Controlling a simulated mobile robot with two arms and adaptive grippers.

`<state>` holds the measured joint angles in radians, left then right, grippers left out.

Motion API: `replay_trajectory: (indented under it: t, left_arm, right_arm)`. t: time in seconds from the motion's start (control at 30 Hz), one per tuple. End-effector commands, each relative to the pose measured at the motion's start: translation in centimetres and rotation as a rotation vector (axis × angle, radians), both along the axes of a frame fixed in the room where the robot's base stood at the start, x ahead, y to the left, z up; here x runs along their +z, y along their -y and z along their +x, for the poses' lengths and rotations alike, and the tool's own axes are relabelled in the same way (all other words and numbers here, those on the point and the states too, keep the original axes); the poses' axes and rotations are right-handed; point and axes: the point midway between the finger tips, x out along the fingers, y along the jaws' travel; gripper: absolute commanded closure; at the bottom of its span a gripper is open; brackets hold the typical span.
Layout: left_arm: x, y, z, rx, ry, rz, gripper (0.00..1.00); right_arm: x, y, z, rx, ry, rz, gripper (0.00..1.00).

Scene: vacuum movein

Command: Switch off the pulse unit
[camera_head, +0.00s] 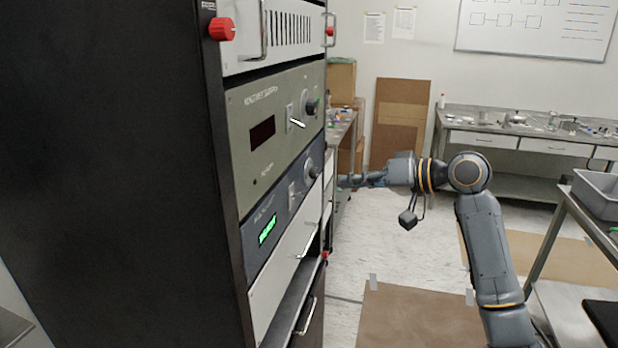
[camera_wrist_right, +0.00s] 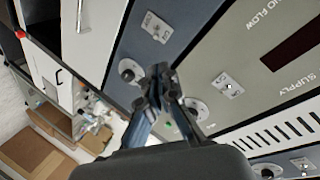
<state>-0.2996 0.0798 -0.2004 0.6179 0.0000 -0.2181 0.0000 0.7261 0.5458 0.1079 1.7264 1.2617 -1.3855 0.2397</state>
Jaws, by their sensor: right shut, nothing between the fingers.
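The blue-grey unit (camera_head: 262,220) with a lit green display sits in the black rack, below a grey-green supply unit. Its small print is too small to read, so I cannot confirm that it is the pulse unit. Its switch plate (camera_head: 292,195) and knob (camera_head: 312,170) are on its right part. In the right wrist view its switch plate (camera_wrist_right: 157,27) is above the fingers and its knob (camera_wrist_right: 130,70) is just left of them. My right gripper (camera_head: 343,181) is shut and empty, its fingertips (camera_wrist_right: 160,74) in front of the panel. Contact cannot be told. My left gripper is out of view.
The grey-green supply unit (camera_head: 246,168) has a dark display, its own switch (camera_head: 296,122) and a knob. Handles and red knobs (camera_head: 222,29) stick out from the rack. Benches stand at the back and right. Open floor (camera_head: 345,260) lies right of the rack.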

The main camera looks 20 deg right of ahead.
Motion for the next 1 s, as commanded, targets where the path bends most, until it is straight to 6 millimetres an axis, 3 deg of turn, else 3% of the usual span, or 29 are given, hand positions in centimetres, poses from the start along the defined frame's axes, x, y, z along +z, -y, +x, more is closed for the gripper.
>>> replay_trajectory:
  t: [0.27, 0.7, 1.0]
  left_arm:
    - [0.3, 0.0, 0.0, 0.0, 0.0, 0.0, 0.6]
    - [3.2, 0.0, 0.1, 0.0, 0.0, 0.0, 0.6]
    - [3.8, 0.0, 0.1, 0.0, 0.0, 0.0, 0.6]
  right_arm:
    - [-0.2, -0.4, 0.4, 0.0, -0.002, 0.001, 1.0]
    - [-2.2, -5.0, 5.5, 0.0, -0.004, 0.002, 1.0]
    - [-3.2, -6.3, 7.1, -0.003, -0.002, -0.001, 1.0]
